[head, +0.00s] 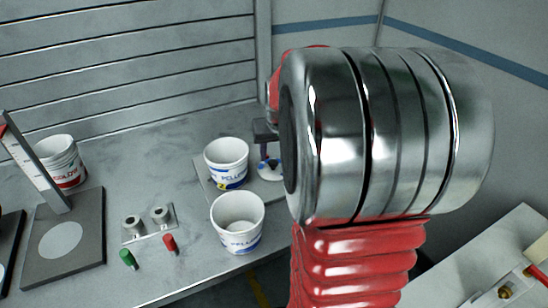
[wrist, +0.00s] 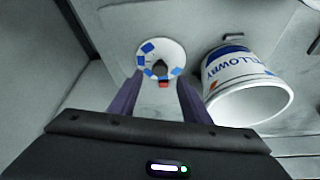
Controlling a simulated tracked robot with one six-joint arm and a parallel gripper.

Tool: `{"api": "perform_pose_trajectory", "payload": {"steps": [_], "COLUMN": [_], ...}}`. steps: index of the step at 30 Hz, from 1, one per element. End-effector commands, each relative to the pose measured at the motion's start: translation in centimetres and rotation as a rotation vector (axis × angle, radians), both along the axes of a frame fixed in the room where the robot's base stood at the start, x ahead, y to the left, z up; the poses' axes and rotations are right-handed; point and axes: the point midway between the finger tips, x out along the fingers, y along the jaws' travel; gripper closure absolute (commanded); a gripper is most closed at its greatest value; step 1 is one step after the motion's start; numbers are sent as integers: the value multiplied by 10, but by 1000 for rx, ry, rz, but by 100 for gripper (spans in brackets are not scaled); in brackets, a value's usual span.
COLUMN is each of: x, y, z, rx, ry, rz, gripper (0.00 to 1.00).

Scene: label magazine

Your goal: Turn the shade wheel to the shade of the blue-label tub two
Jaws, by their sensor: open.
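The shade wheel (wrist: 172,50) is a white disc with several blue patches of differing shade and a dark central knob (wrist: 160,68). A small red mark (wrist: 163,84) shows at its rim. In the head view the wheel (head: 268,174) is partly hidden by my arm. My gripper (wrist: 160,85) is open, its two fingers apart, with the knob seen between their tips; contact cannot be told. It also shows in the head view (head: 268,150) above the wheel. A white blue-label tub with a yellow 2 (head: 226,158) stands left of the wheel. A blue-label tub (wrist: 240,75) stands close right in the wrist view.
Another blue-label tub (head: 238,222) stands nearer the bench front. A red-label tub (head: 62,160) stands at the left by a grey stand (head: 85,235). A plate with green (head: 128,258) and red (head: 170,242) handles lies between. Open bench lies behind the tubs.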

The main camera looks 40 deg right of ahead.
Motion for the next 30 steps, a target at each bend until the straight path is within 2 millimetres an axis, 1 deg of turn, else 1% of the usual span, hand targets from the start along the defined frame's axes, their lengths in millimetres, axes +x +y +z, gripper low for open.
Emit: {"api": "perform_pose_trajectory", "payload": {"steps": [1, 9, 15, 20, 30], "x": [-3, -17, -26, -29, -30], "y": [1, 10, 16, 18, 18], "z": [8, 51, 75, 83, 83], "rx": [-2, -3, -1, -1, 0], "ry": [-3, -4, -2, -1, 0], "rz": [0, 0, 0, 0, 0], "gripper": [57, 57, 57, 57, 57]}}
